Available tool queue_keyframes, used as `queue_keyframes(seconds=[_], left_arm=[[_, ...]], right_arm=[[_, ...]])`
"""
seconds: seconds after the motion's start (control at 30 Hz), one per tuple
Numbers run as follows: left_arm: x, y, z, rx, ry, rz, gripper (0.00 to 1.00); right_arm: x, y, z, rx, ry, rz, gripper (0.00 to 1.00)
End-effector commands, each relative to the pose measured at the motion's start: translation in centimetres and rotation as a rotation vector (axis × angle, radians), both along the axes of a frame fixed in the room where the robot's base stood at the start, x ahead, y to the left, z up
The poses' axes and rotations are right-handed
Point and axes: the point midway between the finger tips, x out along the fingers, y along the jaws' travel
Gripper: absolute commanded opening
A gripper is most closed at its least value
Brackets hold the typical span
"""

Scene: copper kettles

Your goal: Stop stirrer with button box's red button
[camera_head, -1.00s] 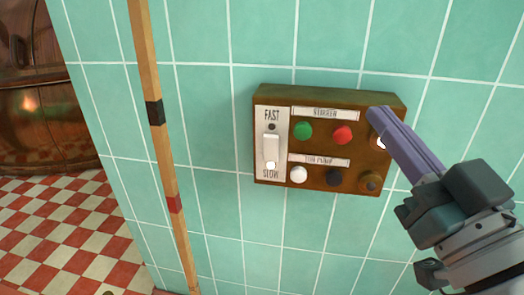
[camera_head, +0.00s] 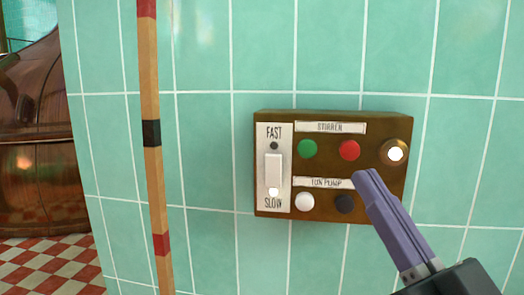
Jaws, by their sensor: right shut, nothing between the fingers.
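The brown button box (camera_head: 335,119) is fixed to the tiled wall. Its upper row, under the "STIRRER" label (camera_head: 331,127), has a green button (camera_head: 307,149), the red button (camera_head: 349,150) and a lit white lamp (camera_head: 396,153). The lower row has a white button (camera_head: 305,202) and a dark button (camera_head: 345,204). My right gripper (camera_head: 366,178) is shut and empty. In the picture its tip lies just below and right of the red button, which is fully visible. The gripper covers the box's lower right part. My left gripper is out of view.
A FAST/SLOW switch (camera_head: 273,168) sits on the box's left side, with a small lit light at its SLOW end. A banded wooden pole (camera_head: 149,185) stands left of the box. A copper kettle (camera_head: 35,150) stands at the far left over a red-and-white checked floor (camera_head: 50,265).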

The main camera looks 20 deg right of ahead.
Motion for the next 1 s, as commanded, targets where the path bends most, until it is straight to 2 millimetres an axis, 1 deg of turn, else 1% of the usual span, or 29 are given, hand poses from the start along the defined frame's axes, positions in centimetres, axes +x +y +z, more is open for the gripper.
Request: queue_keyframes(seconds=[0.17, 0.4, 0.6, 0.8, 1.0], left_arm=[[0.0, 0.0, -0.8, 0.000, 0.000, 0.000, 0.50], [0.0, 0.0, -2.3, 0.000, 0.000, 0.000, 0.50], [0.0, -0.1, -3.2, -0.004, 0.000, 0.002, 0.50], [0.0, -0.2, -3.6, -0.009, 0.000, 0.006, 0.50], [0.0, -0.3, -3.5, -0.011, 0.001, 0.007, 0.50]], right_arm=[[1.3, -0.8, -0.2, -0.003, -0.003, 0.000, 0.00], [4.2, -2.6, -0.3, -0.003, -0.003, -0.001, 0.00], [6.2, -3.8, -0.2, -0.001, -0.002, 0.000, 0.00], [7.2, -4.4, -0.1, 0.000, 0.000, 0.000, 0.00], [7.4, -4.6, 0.0, 0.000, 0.001, 0.000, 0.00]])
